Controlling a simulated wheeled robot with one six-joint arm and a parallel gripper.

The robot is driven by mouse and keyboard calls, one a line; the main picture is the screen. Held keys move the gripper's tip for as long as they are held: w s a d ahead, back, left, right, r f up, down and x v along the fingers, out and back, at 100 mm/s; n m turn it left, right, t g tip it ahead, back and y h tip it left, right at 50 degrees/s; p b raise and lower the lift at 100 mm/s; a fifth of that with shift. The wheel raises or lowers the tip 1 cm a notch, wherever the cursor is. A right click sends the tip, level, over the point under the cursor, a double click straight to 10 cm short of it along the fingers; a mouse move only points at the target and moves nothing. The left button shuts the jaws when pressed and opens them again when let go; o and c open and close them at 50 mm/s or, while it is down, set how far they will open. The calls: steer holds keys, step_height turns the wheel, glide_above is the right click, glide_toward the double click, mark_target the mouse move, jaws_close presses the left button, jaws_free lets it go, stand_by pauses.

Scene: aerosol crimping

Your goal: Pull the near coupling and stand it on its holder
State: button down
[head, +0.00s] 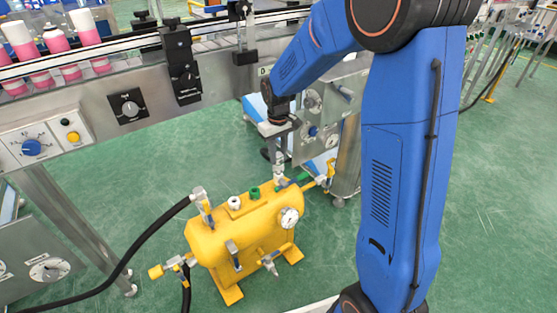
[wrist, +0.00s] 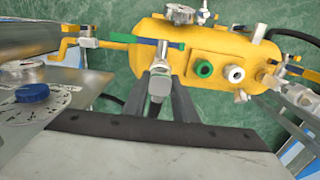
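My gripper (head: 279,168) points down at the right rear end of a yellow tank (head: 240,233). In the wrist view, its dark fingers (wrist: 160,82) stand on either side of a silver coupling (wrist: 158,85). The coupling looks upright at the tank's edge. Whether the fingers touch it I cannot tell. A green ring-shaped fitting (wrist: 204,68) and a white one (wrist: 235,74) stand beside it on a raised yellow plate on the tank. They also show in the head view, green (head: 254,193) and white (head: 234,202). No holder is clearly recognisable.
A gauge (head: 289,218) is on the tank front. A black hose (head: 130,255) runs from its left end. A steel machine cabinet (head: 325,115) stands behind, and a bottle conveyor (head: 130,50) at upper left.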

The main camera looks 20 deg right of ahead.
mark_target(278, 154)
steer(key=shift+r, duration=2.85)
steer(key=shift+r, duration=0.15)
